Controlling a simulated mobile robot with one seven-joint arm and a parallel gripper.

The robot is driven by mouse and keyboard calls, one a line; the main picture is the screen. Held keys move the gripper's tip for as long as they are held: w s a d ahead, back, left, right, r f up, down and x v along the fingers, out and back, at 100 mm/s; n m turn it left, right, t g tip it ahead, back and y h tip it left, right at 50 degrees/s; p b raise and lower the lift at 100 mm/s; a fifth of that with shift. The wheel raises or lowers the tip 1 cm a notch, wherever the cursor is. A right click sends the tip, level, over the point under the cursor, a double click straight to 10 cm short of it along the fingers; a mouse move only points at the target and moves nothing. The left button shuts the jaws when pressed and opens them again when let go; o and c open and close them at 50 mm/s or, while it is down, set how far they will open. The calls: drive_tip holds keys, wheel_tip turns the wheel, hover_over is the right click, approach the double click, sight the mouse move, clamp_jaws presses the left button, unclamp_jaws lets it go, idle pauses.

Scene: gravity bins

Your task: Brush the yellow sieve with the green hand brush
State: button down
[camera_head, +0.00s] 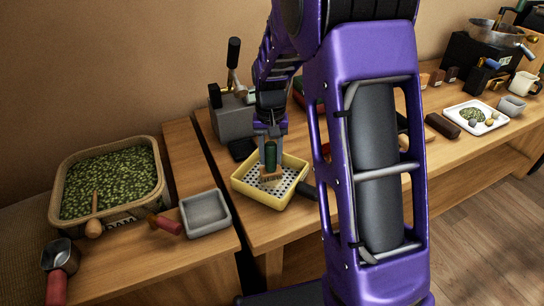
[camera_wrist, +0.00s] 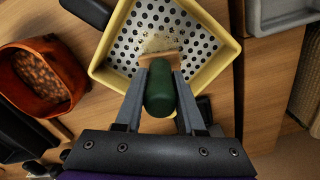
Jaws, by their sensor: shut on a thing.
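The yellow sieve (camera_head: 244,184) sits on the wooden counter, a shallow tray with a perforated white bottom. It also shows in the wrist view (camera_wrist: 104,62), where brownish-green residue lies on the holes ahead of the brush. My gripper (camera_head: 270,146) points down over the sieve and is shut on the green hand brush (camera_head: 270,158). In the wrist view the green handle (camera_wrist: 160,92) is between the two fingers, and the brush's tan wooden head (camera_wrist: 160,57) is inside the sieve near one wall. Whether the bristles touch the bottom is hard to tell.
A grey tray (camera_head: 206,213) and a bin of green pellets (camera_head: 150,205) stand left of the sieve. A grey machine (camera_head: 232,118) stands behind it. The wrist view shows an orange-brown bowl (camera_wrist: 22,62) nearby. A white tray (camera_head: 476,131) is far right.

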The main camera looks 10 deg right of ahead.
drive_tip(key=shift+w, duration=0.95)
drive_tip(key=shift+s+r, duration=0.1)
drive_tip(key=shift+s, duration=1.4)
drive_tip(key=shift+s, duration=0.1)
drive_tip(key=shift+s, duration=1.35)
drive_tip(key=shift+w, duration=0.15)
drive_tip(key=shift+w+f, duration=0.2)
drive_tip(key=shift+w, duration=1.1)
